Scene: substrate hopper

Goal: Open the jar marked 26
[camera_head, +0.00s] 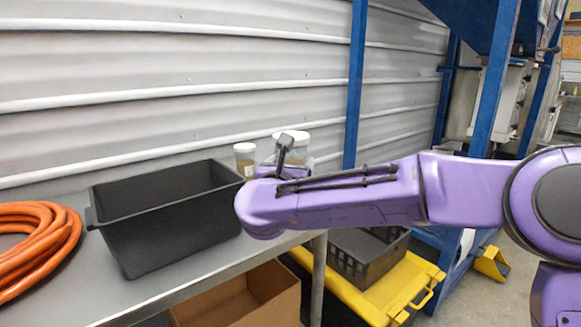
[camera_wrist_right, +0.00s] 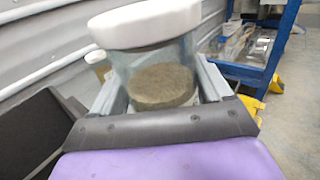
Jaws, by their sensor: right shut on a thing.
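A clear jar with a white lid (camera_wrist_right: 145,22) and a brownish-grey content at the bottom stands between the fingers of my right gripper (camera_wrist_right: 162,88), which is shut on it. The lid is on the jar. In the head view, the white-lidded jar (camera_head: 299,140) shows partly behind my purple right wrist. A second white-lidded jar (camera_head: 244,160) with tan content stands to its left, near the bin. No number can be read on either jar, so I cannot tell which is marked 26. My left gripper is not in view.
A black bin (camera_head: 165,222) and a coiled orange hose (camera_head: 35,245) lie on the metal table (camera_head: 190,298). A corrugated wall (camera_head: 180,75) is behind. Below are a cardboard box (camera_head: 245,300) and a yellow platform (camera_head: 385,300) with a dark crate. Blue posts (camera_head: 356,85) stand right.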

